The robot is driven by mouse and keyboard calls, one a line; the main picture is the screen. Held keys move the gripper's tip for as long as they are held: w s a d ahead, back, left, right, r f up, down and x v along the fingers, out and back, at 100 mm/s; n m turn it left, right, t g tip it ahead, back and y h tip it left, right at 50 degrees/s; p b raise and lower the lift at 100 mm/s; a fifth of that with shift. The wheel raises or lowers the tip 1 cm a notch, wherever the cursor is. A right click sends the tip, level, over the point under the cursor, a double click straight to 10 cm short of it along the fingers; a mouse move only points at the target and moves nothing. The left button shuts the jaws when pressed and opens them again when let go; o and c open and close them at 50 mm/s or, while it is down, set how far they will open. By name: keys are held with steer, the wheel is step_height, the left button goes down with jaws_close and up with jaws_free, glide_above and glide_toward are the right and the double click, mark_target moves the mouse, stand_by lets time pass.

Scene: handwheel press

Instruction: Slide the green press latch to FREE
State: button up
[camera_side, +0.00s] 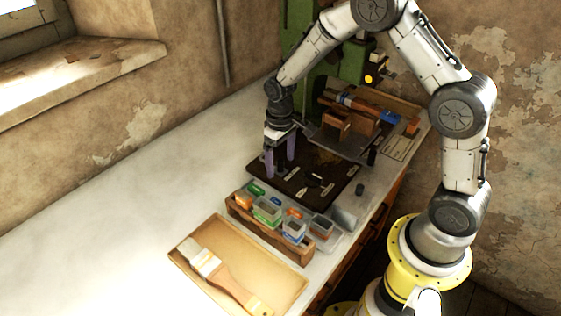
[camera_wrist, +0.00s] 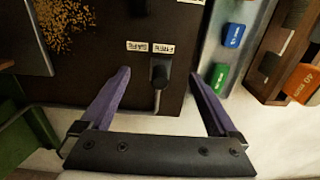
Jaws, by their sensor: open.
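My gripper (camera_side: 280,170) is open, its two purple fingers pointing down at the far left part of the dark board (camera_side: 262,172). In the wrist view my gripper (camera_wrist: 160,82) has its fingers spread on either side of a small dark lever (camera_wrist: 158,80) and apart from it. Two small white labels (camera_wrist: 137,46) (camera_wrist: 164,49) lie beyond the lever, upside down; the right one seems to read FREE. The lever sits below the right label. No green shows on it, so I cannot tell if it is the latch. The green press (camera_side: 350,60) stands behind the board.
A wooden rack (camera_side: 240,219) with several coloured bins stands in front of the board. A tray (camera_side: 190,262) holding a paintbrush (camera_side: 230,283) lies nearer. The bench to the left (camera_side: 130,210) is clear.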

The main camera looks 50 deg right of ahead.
step_height(320, 180, up, 7)
steer(key=shift+r, duration=0.15)
stand_by(0.4)
